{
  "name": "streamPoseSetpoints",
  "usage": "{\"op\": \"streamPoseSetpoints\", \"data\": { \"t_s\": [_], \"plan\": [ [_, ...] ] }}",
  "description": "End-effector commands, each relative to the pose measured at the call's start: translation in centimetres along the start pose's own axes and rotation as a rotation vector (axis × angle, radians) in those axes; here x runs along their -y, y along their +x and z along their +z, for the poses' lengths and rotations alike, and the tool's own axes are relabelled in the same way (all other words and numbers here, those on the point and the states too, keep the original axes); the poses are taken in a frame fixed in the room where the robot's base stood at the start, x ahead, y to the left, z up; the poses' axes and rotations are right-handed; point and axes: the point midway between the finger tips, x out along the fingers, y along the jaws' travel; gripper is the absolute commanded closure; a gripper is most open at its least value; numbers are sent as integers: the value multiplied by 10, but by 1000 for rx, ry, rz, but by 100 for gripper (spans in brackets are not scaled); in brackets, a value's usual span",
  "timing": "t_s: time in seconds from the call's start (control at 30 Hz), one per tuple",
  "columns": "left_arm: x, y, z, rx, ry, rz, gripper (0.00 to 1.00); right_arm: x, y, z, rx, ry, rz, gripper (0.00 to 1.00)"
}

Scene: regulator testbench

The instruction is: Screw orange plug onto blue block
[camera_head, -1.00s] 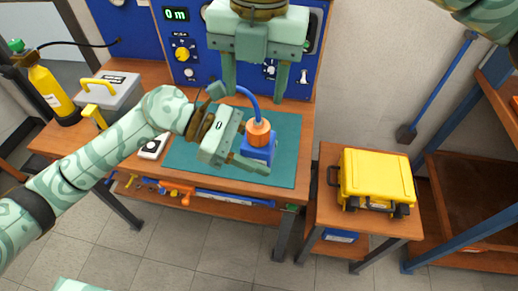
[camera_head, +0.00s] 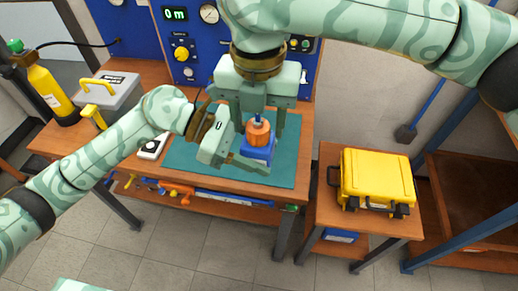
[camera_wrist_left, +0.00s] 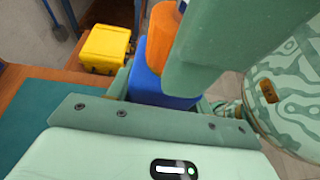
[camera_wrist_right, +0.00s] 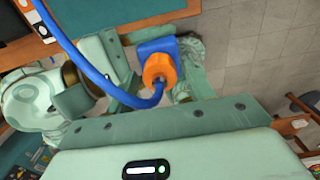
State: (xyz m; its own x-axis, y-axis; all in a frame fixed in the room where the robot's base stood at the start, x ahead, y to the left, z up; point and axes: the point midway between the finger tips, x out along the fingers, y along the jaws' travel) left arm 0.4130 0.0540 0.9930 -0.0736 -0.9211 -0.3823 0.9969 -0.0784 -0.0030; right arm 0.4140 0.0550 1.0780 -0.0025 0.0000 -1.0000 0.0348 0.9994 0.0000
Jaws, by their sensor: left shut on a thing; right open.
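The blue block (camera_head: 257,154) is held above the teal mat by my left gripper (camera_head: 251,156), which is shut on it. It also shows in the left wrist view (camera_wrist_left: 150,88) and right wrist view (camera_wrist_right: 150,47). The orange plug (camera_head: 258,133) sits upright at the top of the block, with a blue cable (camera_wrist_right: 97,72) running from it. I cannot tell how far it is threaded. My right gripper (camera_head: 259,127) is open, coming from above, with its fingers on either side of the plug. In the left wrist view a right finger hides part of the plug (camera_wrist_left: 162,38).
The workbench has a teal mat (camera_head: 290,165), a grey toolbox (camera_head: 112,93) and a blue gauge panel (camera_head: 178,25) behind. A yellow case (camera_head: 376,178) stands on a side table at the right. A yellow cylinder (camera_head: 52,93) stands at the left.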

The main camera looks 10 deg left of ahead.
Motion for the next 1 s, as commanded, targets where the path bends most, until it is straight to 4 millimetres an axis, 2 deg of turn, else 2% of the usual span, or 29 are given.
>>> {"op": "streamPoseSetpoints", "data": {
  "t_s": [0.13, 0.43, 0.6, 0.73, 0.83, 1.0],
  "plan": [
    [0, 0, 1, 1, 1, 0, 100, 0, 9, 0, -1, 0, 0, 47],
    [0, 0, 1, 1, 1, 0, 100, 0, 10, 0, 1, 0, 0, 47],
    [0, 0, 1, 1, 1, 1, 100, 0, 10, 0, 1, 0, 0, 92],
    [0, 0, 1, 1, 1, 1, 100, 0, 10, 0, 2, 31, -1, 92],
    [0, 0, 1, 1, 1, 1, 100, 0, 10, 0, 4, 217, -2, 92],
    [0, 0, 1, 1, 1, 1, 100, 0, 10, 0, 6, 663, -1, 92]
  ]
}}
